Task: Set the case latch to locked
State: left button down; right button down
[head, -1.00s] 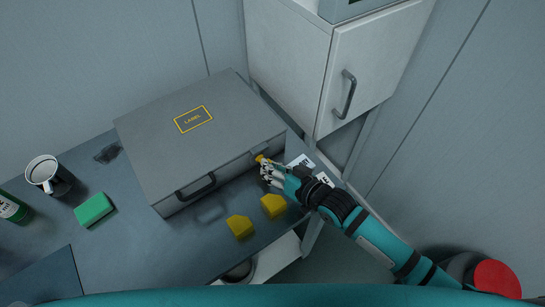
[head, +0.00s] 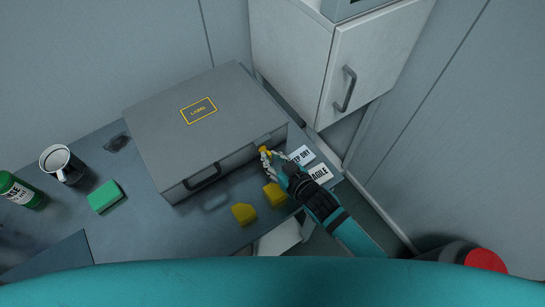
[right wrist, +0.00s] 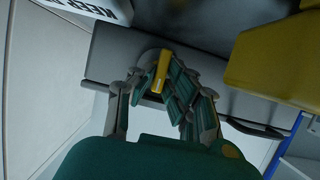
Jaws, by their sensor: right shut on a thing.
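The grey case (head: 200,115) lies closed on the table, with a yellow-bordered label on its lid and a dark handle (head: 203,178) on its front side. The yellow latch (head: 264,150) is on the case's front side, right of the handle. My right gripper (head: 270,158) is at the latch, its fingers closed around it. In the right wrist view the latch (right wrist: 160,70) shows between the fingertips of my right gripper (right wrist: 163,90), mounted on a round grey base. The fingers partly hide it. My left gripper is not in view.
Two yellow blocks (head: 244,213) lie on the table in front of the case. White printed labels (head: 302,155) lie right of the gripper. A green sponge (head: 105,197), a mug (head: 62,164) and a green bottle (head: 20,190) stand left. A white cabinet (head: 375,75) stands behind right.

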jog(key=c, duration=1.4)
grip_release()
jog(key=shift+o, duration=0.2)
jog(key=v, duration=1.1)
jog(key=shift+f, duration=0.15)
jog(key=shift+s+d+r, duration=0.25)
jog(key=shift+s+d, duration=0.05)
jog(key=shift+s, duration=0.1)
